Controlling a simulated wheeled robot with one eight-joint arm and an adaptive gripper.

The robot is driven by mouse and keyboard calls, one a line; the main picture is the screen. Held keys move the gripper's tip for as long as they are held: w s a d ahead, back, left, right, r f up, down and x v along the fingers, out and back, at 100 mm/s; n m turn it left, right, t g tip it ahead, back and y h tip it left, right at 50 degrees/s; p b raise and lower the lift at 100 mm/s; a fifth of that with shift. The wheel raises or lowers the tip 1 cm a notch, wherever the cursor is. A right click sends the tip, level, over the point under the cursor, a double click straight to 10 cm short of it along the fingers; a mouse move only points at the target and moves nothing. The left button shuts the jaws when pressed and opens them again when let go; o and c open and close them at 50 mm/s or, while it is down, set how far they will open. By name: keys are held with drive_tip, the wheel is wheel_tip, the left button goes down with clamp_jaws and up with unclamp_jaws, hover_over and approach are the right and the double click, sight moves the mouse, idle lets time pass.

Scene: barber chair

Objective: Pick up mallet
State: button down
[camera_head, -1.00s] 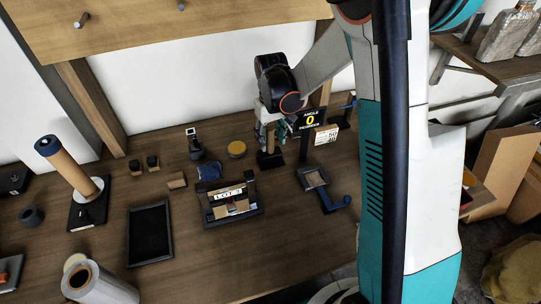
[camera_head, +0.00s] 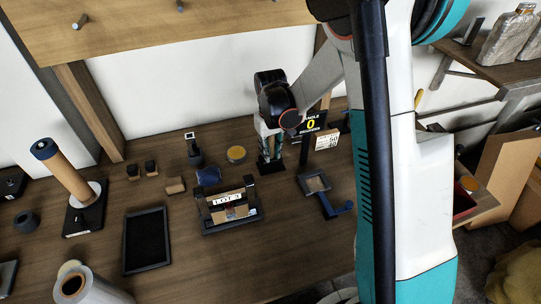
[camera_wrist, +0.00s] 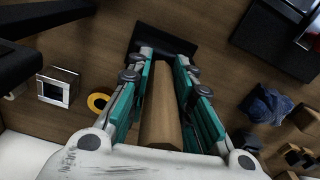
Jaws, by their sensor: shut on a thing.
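The mallet shows in the wrist view as a brown wooden handle (camera_wrist: 162,112) between my fingers, with a black head (camera_wrist: 150,36) at its far end. My gripper (camera_wrist: 164,75), with teal-lined fingers, is shut on the handle, one finger along each side. In the head view my gripper (camera_head: 270,148) points down at the back of the wooden table, and the black mallet head (camera_head: 270,166) is below it, at or close to the tabletop. Most of the handle is hidden there by my gripper.
An angle display (camera_head: 311,124) and a small sign (camera_head: 326,140) stand just right of my gripper. A yellow round tin (camera_head: 236,154) is to the left. A black-framed holder (camera_head: 232,222) is in front. A black tray (camera_head: 147,240) lies at front left.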

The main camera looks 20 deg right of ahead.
drive_tip(key=shift+r, duration=0.1)
wheel_tip(320, 180, up, 20)
drive_tip(key=p, duration=0.6)
